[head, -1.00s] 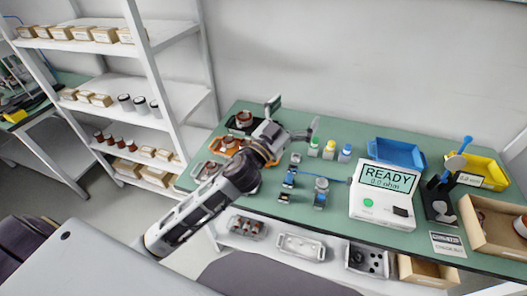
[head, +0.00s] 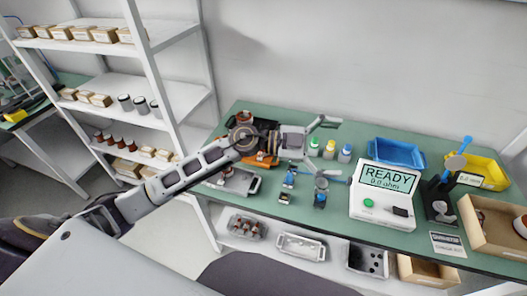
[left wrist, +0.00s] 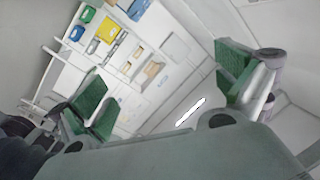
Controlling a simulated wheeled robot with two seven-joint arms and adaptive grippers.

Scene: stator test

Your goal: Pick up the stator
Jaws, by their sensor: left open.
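Copper-coloured wound parts that look like stators (head: 262,157) sit in an orange tray at the bench's left side, partly hidden by my left arm. A grey cylindrical part (head: 321,183) stands on a small blue-and-dark holder to their right; I cannot tell if it is a stator. My left gripper (head: 337,147) is open and empty, its fingers spread and pointing right, near the bottles. In the left wrist view its green-padded fingers (left wrist: 165,85) are wide apart with nothing between them. My right gripper is not in view.
A grey tray (head: 238,182) lies at the bench's front left. A shelf unit (head: 125,82) stands at left. Small blue parts (head: 289,178) lie mid-bench.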

